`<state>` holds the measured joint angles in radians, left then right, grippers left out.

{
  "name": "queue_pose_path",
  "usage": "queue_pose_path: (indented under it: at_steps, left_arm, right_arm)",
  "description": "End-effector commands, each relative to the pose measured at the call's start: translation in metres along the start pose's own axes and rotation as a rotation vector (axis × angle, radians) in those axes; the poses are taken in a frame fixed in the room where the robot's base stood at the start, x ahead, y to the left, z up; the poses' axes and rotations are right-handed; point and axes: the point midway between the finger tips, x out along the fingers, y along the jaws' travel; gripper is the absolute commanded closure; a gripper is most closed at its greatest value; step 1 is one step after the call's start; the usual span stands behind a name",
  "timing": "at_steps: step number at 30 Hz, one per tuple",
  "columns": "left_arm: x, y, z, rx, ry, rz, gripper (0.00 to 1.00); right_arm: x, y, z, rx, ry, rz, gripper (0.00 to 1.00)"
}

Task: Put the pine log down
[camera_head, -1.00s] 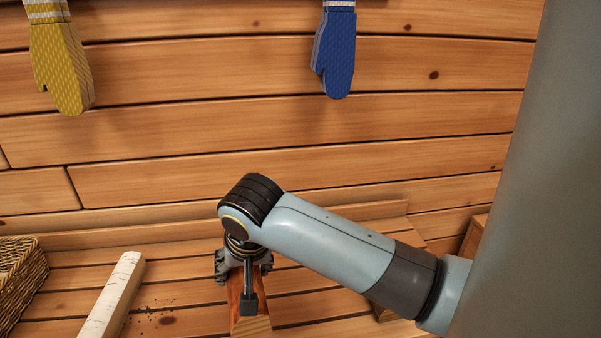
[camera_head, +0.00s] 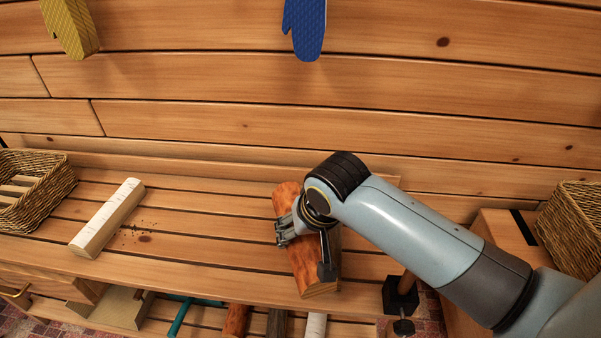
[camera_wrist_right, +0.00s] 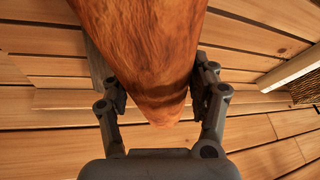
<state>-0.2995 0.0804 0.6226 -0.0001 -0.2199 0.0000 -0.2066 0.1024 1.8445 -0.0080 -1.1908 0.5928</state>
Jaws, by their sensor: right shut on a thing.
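The pine log (camera_head: 307,262) is a reddish-orange split log with a pale cut end. It is over the slatted bench (camera_head: 215,225), right of its middle, with its pale end toward the front edge. My right gripper (camera_head: 305,240) is shut around the log's sides from above. In the right wrist view the log (camera_wrist_right: 150,50) lies between the two fingers (camera_wrist_right: 160,100) and fills the upper middle. I cannot tell whether its underside touches the bench. My left gripper is not in view.
A white birch log (camera_head: 107,220) lies on the bench at the left, beside dark crumbs. A wicker basket (camera_head: 45,205) stands at the far left, another (camera_head: 575,225) at the right. Several logs lie on a lower shelf.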

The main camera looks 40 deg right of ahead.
Motion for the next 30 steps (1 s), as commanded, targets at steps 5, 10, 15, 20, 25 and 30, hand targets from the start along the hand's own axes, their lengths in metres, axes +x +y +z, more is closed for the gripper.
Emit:
queue_pose_path:
  at_steps: [5, 10, 15, 20, 25, 30]
  left_arm:
    - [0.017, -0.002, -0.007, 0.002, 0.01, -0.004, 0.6]
    - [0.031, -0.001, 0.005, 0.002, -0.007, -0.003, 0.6]
    - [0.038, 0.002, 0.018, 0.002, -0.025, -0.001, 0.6]
    - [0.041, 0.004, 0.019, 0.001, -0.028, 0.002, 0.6]
    - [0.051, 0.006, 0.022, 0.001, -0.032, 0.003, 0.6]
    - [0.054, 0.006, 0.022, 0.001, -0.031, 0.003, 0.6]
  right_arm:
    - [0.042, -0.016, -0.023, 0.001, 0.002, -0.001, 0.91]
    - [0.08, -0.031, -0.044, 0.001, 0.001, 0.0, 0.91]
    - [0.099, -0.04, -0.058, 0.001, 0.002, -0.001, 0.91]
    - [0.107, -0.041, -0.058, 0.0, 0.0, 0.0, 0.91]
    - [0.13, -0.037, -0.048, 0.0, 0.0, 0.001, 0.91]
    - [0.139, -0.036, -0.045, 0.0, 0.003, -0.001, 0.91]
